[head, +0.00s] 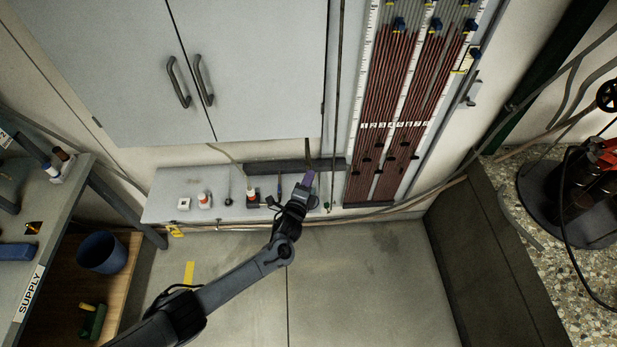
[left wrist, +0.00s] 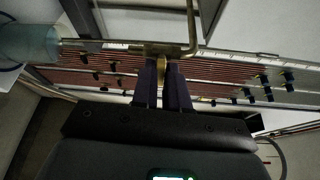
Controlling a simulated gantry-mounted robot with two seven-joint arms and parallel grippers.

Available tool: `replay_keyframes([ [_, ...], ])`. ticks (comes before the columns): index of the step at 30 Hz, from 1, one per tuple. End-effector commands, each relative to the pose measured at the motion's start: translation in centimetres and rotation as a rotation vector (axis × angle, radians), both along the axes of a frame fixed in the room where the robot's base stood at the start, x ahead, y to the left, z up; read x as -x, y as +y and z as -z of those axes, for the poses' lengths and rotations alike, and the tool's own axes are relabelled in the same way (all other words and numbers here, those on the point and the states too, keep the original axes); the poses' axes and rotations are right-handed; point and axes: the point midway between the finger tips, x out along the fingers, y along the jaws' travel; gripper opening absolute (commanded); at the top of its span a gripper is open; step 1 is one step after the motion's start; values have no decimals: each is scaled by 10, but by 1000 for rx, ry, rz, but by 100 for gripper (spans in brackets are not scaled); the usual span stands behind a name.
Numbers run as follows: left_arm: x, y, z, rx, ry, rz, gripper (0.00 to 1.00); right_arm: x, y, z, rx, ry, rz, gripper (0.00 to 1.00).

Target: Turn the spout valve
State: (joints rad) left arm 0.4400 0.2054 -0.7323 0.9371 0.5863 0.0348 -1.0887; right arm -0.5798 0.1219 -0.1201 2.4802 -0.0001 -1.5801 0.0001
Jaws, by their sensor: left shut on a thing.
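My left gripper (head: 309,178) reaches up from the lower left to the shelf below the wall cabinet. In the left wrist view its two dark purple fingers (left wrist: 162,85) are shut on a small brass-coloured piece, which looks like the spout valve (left wrist: 161,68). A thin brass tube (left wrist: 115,46) runs across just beyond the fingertips and bends upward at its right end. In the head view the valve is too small and too covered by the gripper to make out. My right gripper is in neither view.
A board of red-filled tubes (head: 385,110) stands on the wall right of the gripper. Small bottles stand along the grey shelf (head: 165,205). A clear bluish cylinder (left wrist: 28,42) is at the wrist view's upper left. The floor (head: 365,285) below is open.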

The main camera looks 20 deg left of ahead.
Motion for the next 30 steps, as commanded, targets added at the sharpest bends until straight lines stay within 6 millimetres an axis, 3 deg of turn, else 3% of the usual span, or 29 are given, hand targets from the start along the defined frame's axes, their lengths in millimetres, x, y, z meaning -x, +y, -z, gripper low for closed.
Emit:
replay_keyframes([
  [13,0,0,1,-8,3,1,0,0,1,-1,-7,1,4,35],
  [14,0,0,1,-8,3,1,15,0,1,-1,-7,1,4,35],
  [18,0,0,0,-7,3,1,35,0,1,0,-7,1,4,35],
  [30,6,0,0,-7,4,1,35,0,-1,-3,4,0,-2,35],
])
